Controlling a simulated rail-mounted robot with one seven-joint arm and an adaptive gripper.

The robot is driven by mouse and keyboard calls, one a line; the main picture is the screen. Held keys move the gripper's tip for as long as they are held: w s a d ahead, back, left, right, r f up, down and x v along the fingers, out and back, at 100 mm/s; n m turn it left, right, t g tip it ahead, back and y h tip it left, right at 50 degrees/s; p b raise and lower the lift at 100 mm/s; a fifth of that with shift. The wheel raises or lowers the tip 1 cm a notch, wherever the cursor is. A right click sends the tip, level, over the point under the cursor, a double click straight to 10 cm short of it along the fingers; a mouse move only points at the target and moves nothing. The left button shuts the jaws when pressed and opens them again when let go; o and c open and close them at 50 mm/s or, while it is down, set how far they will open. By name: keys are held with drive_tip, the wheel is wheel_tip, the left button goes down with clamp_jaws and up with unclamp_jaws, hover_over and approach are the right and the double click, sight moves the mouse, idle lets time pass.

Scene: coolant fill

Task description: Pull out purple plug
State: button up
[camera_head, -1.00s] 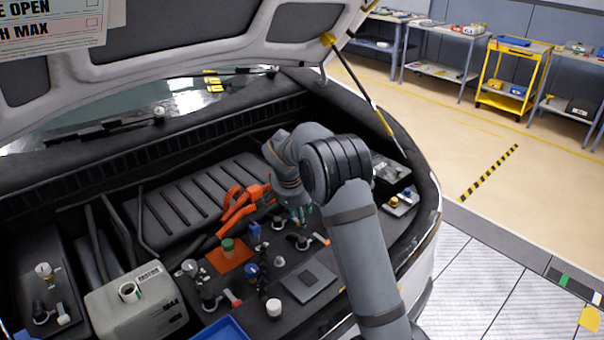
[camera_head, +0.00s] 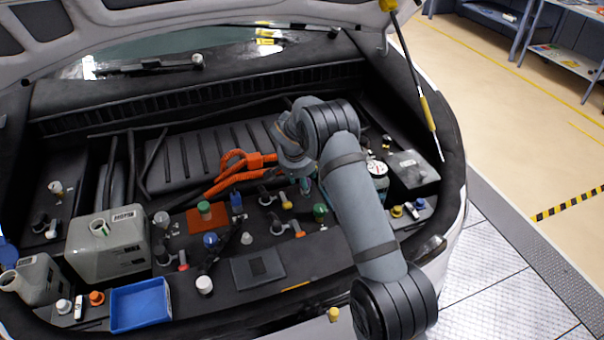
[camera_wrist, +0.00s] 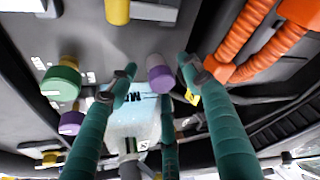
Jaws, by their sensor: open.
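A light purple plug (camera_wrist: 160,73) shows in the wrist view between the two front fingertips of my gripper (camera_wrist: 157,76). The teal fingers are spread, one on each side of it, and I cannot tell whether they touch it. A second, darker purple cap (camera_wrist: 71,122) sits further left, below a green cap (camera_wrist: 60,82). In the head view my gripper (camera_head: 306,186) points down into the engine bay, right of the orange hose, partly covered by my arm. I cannot make out the purple plug in that view.
Orange cables (camera_head: 240,165) run left of my gripper. A green cap (camera_head: 320,212) stands close by on the deck. A blue tray (camera_head: 141,306) and a grey coolant tank (camera_head: 108,250) stand at the left. The raised hood's yellow-sleeved strut (camera_head: 428,112) is at the right.

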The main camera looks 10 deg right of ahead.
drive_tip(key=shift+w+d+f, duration=0.15)
drive_tip(key=shift+d+f, duration=0.05)
drive_tip(key=shift+f, duration=0.3)
drive_tip(key=c, duration=0.4)
drive_tip(key=c, duration=0.7)
drive_tip(key=o, duration=0.5)
drive_tip(key=shift+a+f, duration=0.1)
drive_tip(key=shift+c, duration=1.3)
drive_tip(key=shift+c, duration=0.6)
drive_tip(key=shift+a+r, duration=0.1)
drive_tip(key=shift+r, duration=0.15)
drive_tip(key=shift+r, duration=0.25)
drive_tip(key=shift+c, duration=0.8)
